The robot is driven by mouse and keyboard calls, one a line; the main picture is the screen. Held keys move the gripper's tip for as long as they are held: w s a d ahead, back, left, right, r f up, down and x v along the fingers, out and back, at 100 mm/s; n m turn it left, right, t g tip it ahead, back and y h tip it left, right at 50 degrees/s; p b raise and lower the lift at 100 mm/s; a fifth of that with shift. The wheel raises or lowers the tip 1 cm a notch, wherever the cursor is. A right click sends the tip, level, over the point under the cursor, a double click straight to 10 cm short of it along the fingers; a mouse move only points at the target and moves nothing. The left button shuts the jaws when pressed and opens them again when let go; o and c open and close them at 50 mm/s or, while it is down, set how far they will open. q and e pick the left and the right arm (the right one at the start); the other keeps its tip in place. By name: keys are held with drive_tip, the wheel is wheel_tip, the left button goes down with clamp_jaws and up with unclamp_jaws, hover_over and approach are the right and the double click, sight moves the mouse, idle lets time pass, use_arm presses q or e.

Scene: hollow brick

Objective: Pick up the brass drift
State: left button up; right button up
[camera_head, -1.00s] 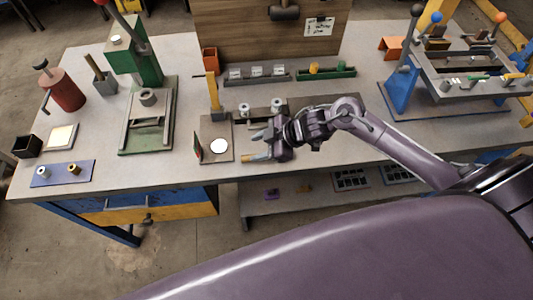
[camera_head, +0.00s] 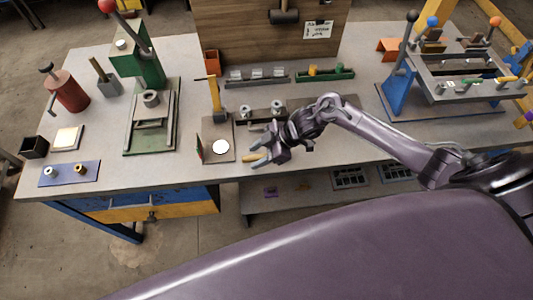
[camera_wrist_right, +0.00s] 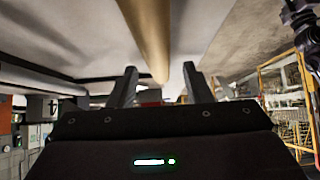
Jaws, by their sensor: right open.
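The brass drift (camera_head: 249,157) lies at the front edge of the bench, left of my right gripper, and only a short part of it shows in the head view. In the right wrist view the brass drift (camera_wrist_right: 148,30) is a long round rod, running from the top edge towards the gap between the fingers. My right gripper (camera_head: 256,150) is open close beside the drift. In the right wrist view its two fingers (camera_wrist_right: 160,78) stand apart with nothing clamped between them. My left gripper is not in view.
A plate with a white disc (camera_head: 220,147) and an upright tool with a wooden handle (camera_head: 215,92) stand left of the gripper. A grey block with metal bushings (camera_head: 262,112) is just behind it. A green press (camera_head: 150,110) stands farther left.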

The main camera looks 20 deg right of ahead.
clamp_jaws()
idle(0.5)
